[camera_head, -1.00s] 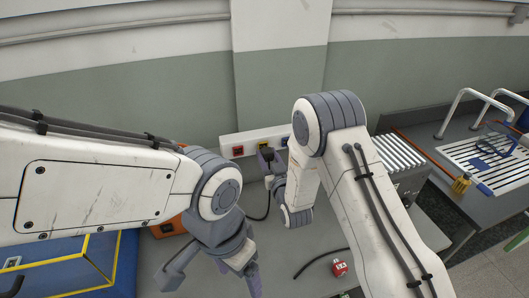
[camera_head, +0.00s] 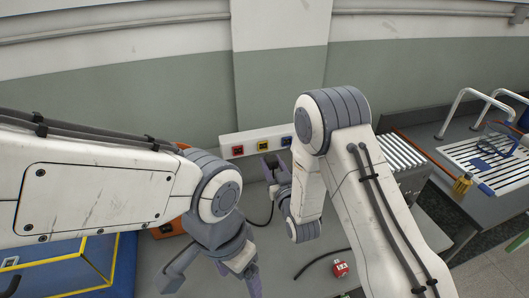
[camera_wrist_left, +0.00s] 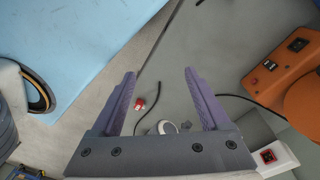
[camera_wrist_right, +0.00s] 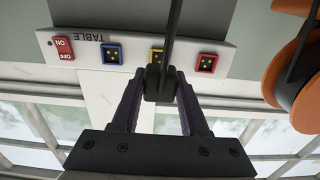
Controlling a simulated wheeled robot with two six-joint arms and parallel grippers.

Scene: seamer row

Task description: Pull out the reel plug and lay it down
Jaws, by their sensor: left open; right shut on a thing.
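The black reel plug (camera_wrist_right: 160,84) is between the fingers of my right gripper (camera_wrist_right: 160,78), its cable running up across the right wrist view. It is clear of the yellow socket (camera_head: 262,146) on the white wall strip. In the head view my right gripper (camera_head: 272,166) is just in front of the strip; the plug is hard to make out there. The orange reel (camera_wrist_right: 295,75) is at the right wrist view's right edge and partly behind my left arm in the head view (camera_head: 170,228). My left gripper (camera_wrist_left: 160,76) is open and empty above the table.
The white strip (camera_wrist_right: 85,50) also has blue and red sockets and an ON/OFF switch. A blue case (camera_head: 70,265) stands at left.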

